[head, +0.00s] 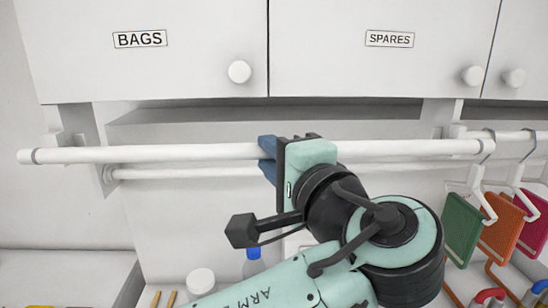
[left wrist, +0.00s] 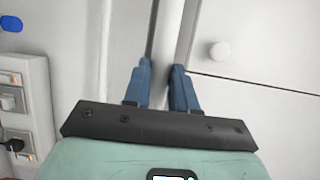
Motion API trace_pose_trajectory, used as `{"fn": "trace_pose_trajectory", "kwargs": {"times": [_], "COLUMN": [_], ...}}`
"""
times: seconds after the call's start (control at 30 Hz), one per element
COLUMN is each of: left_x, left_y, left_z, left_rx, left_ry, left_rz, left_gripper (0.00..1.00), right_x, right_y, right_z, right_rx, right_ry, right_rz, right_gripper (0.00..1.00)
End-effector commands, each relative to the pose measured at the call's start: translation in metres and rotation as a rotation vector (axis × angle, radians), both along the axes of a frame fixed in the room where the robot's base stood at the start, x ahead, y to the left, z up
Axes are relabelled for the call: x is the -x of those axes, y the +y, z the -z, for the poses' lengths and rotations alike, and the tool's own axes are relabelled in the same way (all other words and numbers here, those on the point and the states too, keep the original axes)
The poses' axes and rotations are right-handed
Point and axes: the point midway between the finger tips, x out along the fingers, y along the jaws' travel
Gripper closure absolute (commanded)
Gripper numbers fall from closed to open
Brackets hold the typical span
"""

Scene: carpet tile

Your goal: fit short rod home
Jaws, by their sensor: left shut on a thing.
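The short rod, a long white rod (head: 200,153) with grey bands near its ends, lies almost level across the head view below the cupboards. My left gripper (head: 268,160) is shut on it near the middle, and its jaw hides part of the rod. In the left wrist view the rod (left wrist: 169,45) runs between the two blue fingers of my gripper (left wrist: 160,90). The held rod's left end sticks out past the left post (head: 84,125). My right gripper does not show.
White cupboards labelled BAGS (head: 140,39) and SPARES (head: 390,39) hang above. The right post (head: 438,120) stands near the rod's right end. Hooks with green (head: 462,228), orange (head: 503,232) and pink (head: 532,222) items hang at right. A white-lidded jar (head: 200,280) stands below.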

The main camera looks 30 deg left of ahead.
Motion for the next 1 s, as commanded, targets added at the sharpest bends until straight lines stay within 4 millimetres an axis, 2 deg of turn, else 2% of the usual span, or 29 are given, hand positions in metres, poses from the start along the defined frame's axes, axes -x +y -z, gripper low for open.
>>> {"fn": "trace_pose_trajectory", "kwargs": {"times": [0.27, 0.5, 1.0], "left_x": [-0.024, -0.04, -0.048], "left_y": [0.016, 0.025, 0.03], "left_z": [-0.002, -0.001, -0.001], "left_rx": [0.0, 0.0, 0.0], "left_ry": [-0.003, -0.001, -0.002], "left_rz": [-0.003, -0.001, 0.001], "left_gripper": [1.0, 1.0, 1.0], "right_x": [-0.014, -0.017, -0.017], "right_y": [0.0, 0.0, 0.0], "right_z": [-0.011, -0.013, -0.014], "right_rx": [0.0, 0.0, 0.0], "right_ry": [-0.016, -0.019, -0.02], "right_rz": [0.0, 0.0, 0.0], "right_gripper": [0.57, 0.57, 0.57]}}
